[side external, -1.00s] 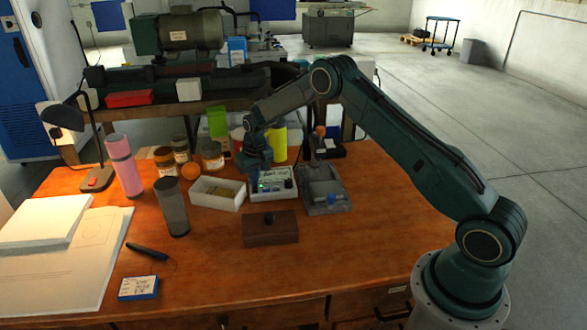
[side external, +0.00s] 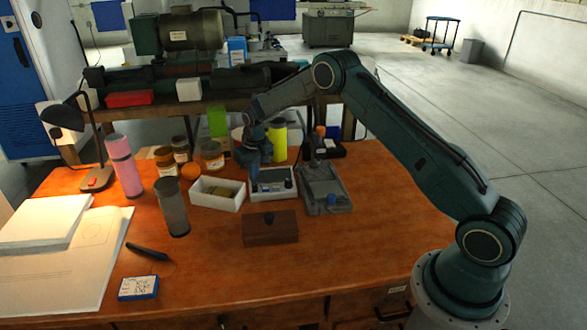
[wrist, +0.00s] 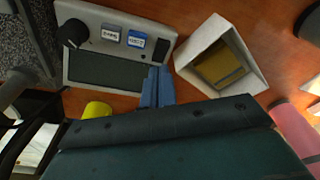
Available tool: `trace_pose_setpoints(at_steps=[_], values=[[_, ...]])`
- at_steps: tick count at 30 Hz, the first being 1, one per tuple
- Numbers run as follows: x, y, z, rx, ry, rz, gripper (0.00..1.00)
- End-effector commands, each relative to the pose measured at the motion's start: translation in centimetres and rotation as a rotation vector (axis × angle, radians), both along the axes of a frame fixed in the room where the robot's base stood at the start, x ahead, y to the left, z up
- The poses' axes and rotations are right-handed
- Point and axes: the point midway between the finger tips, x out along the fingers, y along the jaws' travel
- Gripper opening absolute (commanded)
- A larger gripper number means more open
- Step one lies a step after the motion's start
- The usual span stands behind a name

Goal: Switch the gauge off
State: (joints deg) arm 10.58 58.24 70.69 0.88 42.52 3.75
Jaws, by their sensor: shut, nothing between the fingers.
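The gauge (side external: 277,194) is a pale box on the table in the side view. In the wrist view the gauge (wrist: 97,15) shows a black knob (wrist: 73,33), two small labelled buttons, one pale (wrist: 111,34) and one blue (wrist: 136,40), and a dark, unlit screen (wrist: 105,70). My gripper (wrist: 158,69) has its blue fingers together with nothing between them. Its tips are at the gauge's edge, beside a small dark patch on the panel; I cannot tell whether they touch. In the side view my gripper (side external: 254,187) is at the gauge's left end and hides part of it.
A white open box (side external: 217,203) stands left of the gauge, and a grey tray (side external: 325,200) stands right. A brown block (side external: 270,229) lies in front. Jars and a yellow cylinder (side external: 280,142) stand behind. The table's front right is clear.

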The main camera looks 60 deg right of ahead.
Motion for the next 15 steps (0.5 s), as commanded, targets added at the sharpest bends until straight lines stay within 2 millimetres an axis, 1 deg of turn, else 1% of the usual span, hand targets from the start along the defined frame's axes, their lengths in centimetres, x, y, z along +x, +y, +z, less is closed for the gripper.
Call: trace_pose_setpoints(at_steps=[15], values=[[0.0, 0.0, 3.0, 0.0, -0.001, 0.0, 0.0]])
